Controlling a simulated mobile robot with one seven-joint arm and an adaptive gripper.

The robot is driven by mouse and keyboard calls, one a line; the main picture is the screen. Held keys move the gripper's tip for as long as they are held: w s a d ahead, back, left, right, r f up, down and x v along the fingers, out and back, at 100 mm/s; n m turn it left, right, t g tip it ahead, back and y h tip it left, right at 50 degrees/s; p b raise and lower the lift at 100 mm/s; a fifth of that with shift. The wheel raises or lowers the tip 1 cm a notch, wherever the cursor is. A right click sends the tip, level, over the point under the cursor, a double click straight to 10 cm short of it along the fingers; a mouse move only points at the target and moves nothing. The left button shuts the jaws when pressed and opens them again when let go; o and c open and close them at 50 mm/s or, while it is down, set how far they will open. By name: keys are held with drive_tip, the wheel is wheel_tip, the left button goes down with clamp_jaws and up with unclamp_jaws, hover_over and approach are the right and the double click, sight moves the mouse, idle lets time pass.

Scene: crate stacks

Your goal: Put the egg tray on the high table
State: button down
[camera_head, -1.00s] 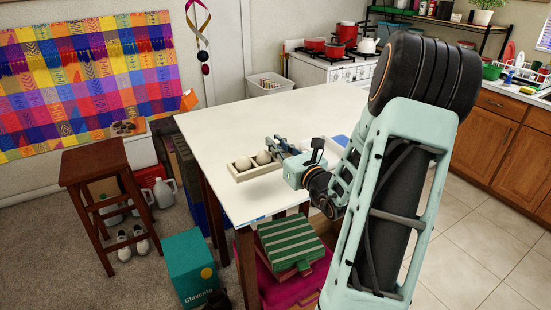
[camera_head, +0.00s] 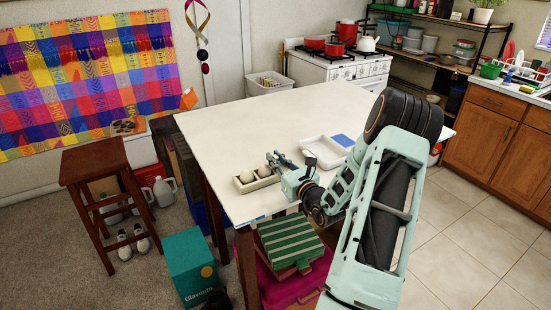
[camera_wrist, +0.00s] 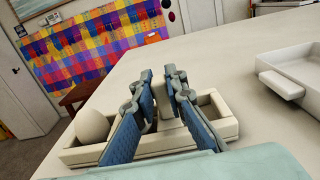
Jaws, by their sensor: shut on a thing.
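The egg tray (camera_head: 258,184) is a small cream box at the near left part of the high table (camera_head: 262,122). Two pale eggs show in it from the head view. In the wrist view the tray (camera_wrist: 222,122) lies across the lower middle, with one egg (camera_wrist: 92,126) at its left end; my fingers hide part of its middle. My gripper (camera_head: 276,164) reaches it from the right and is shut on it; the fingers also show in the wrist view (camera_wrist: 167,100). The tray looks level and at or just above the tabletop; I cannot tell if it touches.
A white open container (camera_head: 322,152) and a blue item (camera_head: 343,140) lie to the right on the table. The far and left tabletop is clear. A wooden stool (camera_head: 95,165) stands left. A green striped box (camera_head: 291,240) and a teal box (camera_head: 190,265) are below.

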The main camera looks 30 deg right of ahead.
drive_tip(key=shift+f, duration=0.2)
drive_tip(key=c, duration=2)
unclamp_jaws()
drive_tip(key=shift+o, duration=0.2)
drive_tip(key=shift+r, duration=0.15)
drive_tip(key=shift+s+r, duration=0.1)
drive_tip(key=s, duration=0.4)
drive_tip(key=s+b, duration=0.1)
drive_tip(key=s, duration=0.7)
drive_tip(key=shift+a, duration=0.35)
drive_tip(key=shift+w, duration=0.1)
